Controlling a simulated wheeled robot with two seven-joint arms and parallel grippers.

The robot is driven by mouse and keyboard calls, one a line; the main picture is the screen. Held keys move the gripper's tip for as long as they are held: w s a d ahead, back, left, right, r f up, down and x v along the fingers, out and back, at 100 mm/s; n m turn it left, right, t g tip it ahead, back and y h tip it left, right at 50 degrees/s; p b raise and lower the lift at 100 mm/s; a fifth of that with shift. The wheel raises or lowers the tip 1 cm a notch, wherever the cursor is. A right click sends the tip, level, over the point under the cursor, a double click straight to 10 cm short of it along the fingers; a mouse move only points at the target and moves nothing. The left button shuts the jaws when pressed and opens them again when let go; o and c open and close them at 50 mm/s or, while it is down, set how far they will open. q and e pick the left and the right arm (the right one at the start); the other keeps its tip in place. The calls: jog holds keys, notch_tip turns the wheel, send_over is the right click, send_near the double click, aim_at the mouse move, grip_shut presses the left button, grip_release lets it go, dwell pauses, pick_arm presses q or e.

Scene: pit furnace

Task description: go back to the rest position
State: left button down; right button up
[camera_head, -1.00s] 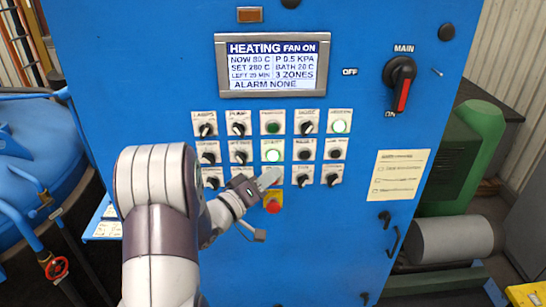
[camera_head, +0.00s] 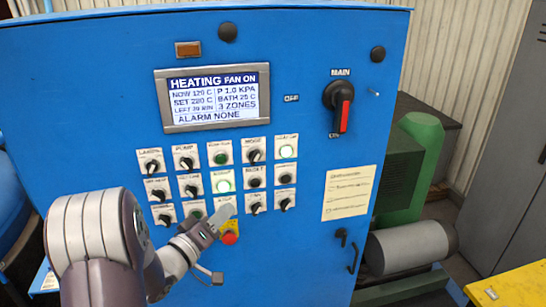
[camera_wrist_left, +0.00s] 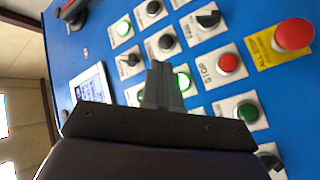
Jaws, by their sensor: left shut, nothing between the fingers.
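My left gripper (camera_head: 222,215) is shut and empty in front of the lower rows of the blue control panel (camera_head: 300,140). In the left wrist view its closed fingers (camera_wrist_left: 161,85) point at the panel, beside a lit green button (camera_wrist_left: 182,81). I cannot tell whether the fingertips touch the panel. In the head view they cover part of the lower button row, just above the red emergency button (camera_head: 229,238) on its yellow plate. The display (camera_head: 213,97) reads HEATING, FAN ON, ALARM NONE. My right gripper is not in view.
The main switch (camera_head: 341,100) sits right of the display, its red handle pointing down to ON. A paper list (camera_head: 348,193) is stuck below it. A green machine (camera_head: 410,165) and a grey cylinder (camera_head: 412,247) stand at the right. A yellow surface (camera_head: 512,285) lies at the lower right.

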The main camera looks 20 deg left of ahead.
pick_arm(q)
jog(key=s+a+f+m+g+y+b, duration=0.1)
jog(key=s+a+f+g+y, duration=0.1)
jog(key=s+f+g, duration=0.3)
jog(key=a+f+g+y+b, duration=0.1)
jog(key=f+g+y, duration=0.15)
jog(key=f, duration=0.45)
jog(key=s+a+f+m+g+y+b, duration=0.1)
jog(key=s+a+f+g+y, duration=0.15)
jog(key=f, duration=0.35)
jog(key=s+d+f+m+g+h+b, duration=0.1)
jog(key=s+d+f+m+g+b, duration=0.1)
jog(key=d, duration=0.6)
jog(key=s+d+f+m+g+h+b, duration=0.1)
jog(key=s+d+f+m+g+b, duration=0.2)
jog(key=s+d, duration=0.5)
jog(key=d+f+g+b, duration=0.1)
jog(key=b, duration=0.1)
jog(key=shift+g+b, duration=0.35)
jog(key=shift+g, duration=0.05)
jog(key=shift+s+d+f, duration=0.1)
jog(key=shift+d, duration=0.05)
